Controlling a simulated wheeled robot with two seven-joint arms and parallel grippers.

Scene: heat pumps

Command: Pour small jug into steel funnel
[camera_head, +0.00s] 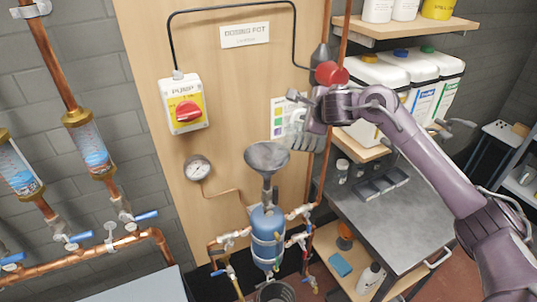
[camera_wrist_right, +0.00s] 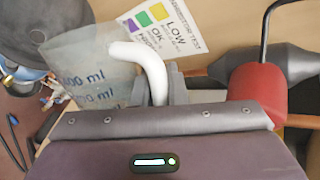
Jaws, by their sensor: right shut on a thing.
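The steel funnel (camera_head: 268,157) is a wide grey cone on top of a blue pot (camera_head: 267,237) at the board. In the right wrist view its dark bowl (camera_wrist_right: 45,30) is at upper left. The small jug (camera_head: 303,136) is translucent with a white handle. My right gripper (camera_head: 312,106) is shut on the jug's handle (camera_wrist_right: 155,68). The jug is up and right of the funnel and apart from it in the head view. Its contents and exact tilt are unclear. My left gripper is out of view.
A red fitting (camera_head: 331,73) on a copper pipe is close beside my right gripper. A gauge (camera_head: 198,168) and a pump switch (camera_head: 184,104) are on the board. A grey bench (camera_head: 395,226) and shelves with white canisters (camera_head: 415,66) are at right.

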